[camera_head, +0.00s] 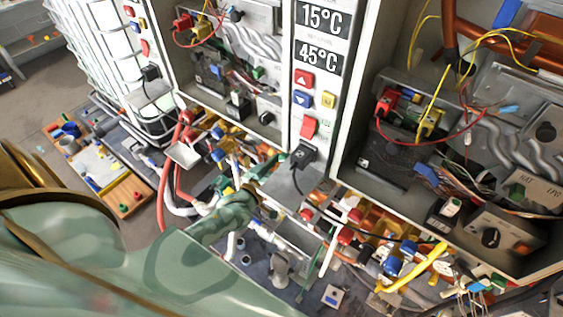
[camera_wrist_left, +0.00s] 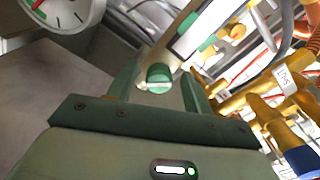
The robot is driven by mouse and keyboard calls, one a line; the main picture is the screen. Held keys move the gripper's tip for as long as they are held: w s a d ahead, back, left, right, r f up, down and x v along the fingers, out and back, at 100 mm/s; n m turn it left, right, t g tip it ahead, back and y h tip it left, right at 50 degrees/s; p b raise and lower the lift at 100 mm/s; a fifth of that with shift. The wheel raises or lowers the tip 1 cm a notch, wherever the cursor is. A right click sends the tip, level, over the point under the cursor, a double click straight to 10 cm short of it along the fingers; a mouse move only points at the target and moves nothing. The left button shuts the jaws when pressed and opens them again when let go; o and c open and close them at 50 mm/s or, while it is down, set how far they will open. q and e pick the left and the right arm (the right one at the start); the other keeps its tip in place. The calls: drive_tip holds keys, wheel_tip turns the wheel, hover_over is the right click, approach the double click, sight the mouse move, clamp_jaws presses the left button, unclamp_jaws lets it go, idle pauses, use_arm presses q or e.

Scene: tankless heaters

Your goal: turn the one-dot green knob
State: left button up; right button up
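A round green knob (camera_wrist_left: 159,78) with a pale face sits on a pale pipe-like part in the left wrist view. It appears between the two fingers of my left gripper (camera_wrist_left: 160,88), which stand apart on either side of it. Contact with the knob is not visible, and I cannot make out a dot on it. In the head view my left gripper (camera_head: 266,172) is among the pipes below the heater with the temperature displays. I cannot pick out the knob there. My right gripper is not in view.
A round dial gauge (camera_wrist_left: 62,12) is at the upper left of the wrist view. Yellow pipes (camera_wrist_left: 270,85) crowd its right side. In the head view, a black plug (camera_head: 303,154) with a cable is close to the gripper, and red hoses (camera_head: 182,150) are to its left.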

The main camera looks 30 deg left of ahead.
use_arm(q)
drive_tip(key=s+a+b, duration=0.1)
drive_tip(key=s+b, duration=0.1)
drive_tip(key=s, duration=1.4)
drive_tip(key=shift+s+a, duration=0.15)
